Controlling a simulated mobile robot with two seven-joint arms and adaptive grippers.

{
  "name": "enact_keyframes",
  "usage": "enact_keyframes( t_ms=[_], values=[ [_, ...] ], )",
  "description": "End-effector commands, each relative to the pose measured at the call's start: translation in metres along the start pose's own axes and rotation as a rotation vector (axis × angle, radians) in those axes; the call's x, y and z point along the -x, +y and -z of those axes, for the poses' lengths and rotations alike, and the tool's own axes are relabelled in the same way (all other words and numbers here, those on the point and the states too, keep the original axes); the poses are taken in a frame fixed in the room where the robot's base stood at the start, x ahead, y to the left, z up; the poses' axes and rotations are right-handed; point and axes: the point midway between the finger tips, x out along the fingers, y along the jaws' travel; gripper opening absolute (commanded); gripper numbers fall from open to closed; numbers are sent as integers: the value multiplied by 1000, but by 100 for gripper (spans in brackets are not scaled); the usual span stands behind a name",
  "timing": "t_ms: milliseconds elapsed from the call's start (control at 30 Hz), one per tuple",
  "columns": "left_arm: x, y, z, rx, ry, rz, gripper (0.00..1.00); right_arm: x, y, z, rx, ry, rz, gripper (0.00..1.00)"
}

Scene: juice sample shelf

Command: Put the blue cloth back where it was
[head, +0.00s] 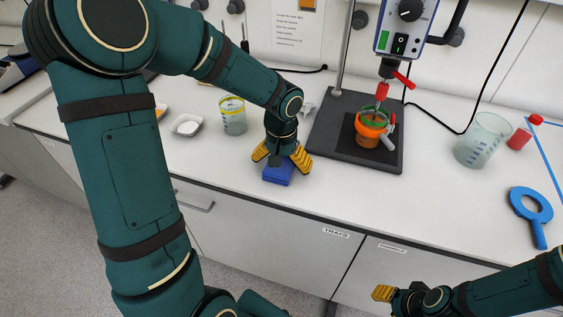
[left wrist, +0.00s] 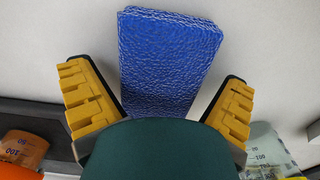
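The blue cloth (head: 278,174), a folded rectangular pad, lies on the white bench near its front edge, left of the dark stirrer base. My left gripper (head: 281,157) is right over it with its yellow fingers spread. In the left wrist view the cloth (left wrist: 168,62) lies between and beyond the open fingers (left wrist: 160,108), with visible gaps on both sides; part of it is hidden by my gripper body. My right gripper (head: 383,293) is low in front of the bench, away from the cloth; its finger opening is not clear.
A stirrer stand with a dark base (head: 333,148) holds an orange cup (head: 371,128) to the right. A beaker (head: 232,116) and a white dish (head: 187,125) stand left. A larger beaker (head: 483,140), a red bottle (head: 519,138) and a blue ring tool (head: 531,207) are far right.

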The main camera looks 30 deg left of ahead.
Motion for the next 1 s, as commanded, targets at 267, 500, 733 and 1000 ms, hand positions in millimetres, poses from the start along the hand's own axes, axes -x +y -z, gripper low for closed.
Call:
enact_keyframes(
  t_ms=[267, 500, 733, 1000],
  values=[
    [14, 0, 1, 1, 3, 1, 100, 6, -2, 0, 0, -2, 0, 47],
    [63, 0, 1, 1, 5, 0, 100, 20, -7, -2, -1, -9, 0, 47],
    [104, 0, 0, 0, 3, 0, 100, 29, -11, -3, -2, -14, 1, 47],
    [123, 0, 0, 0, 0, 0, 100, 32, -12, -3, -2, -17, 1, 47]
  ],
)
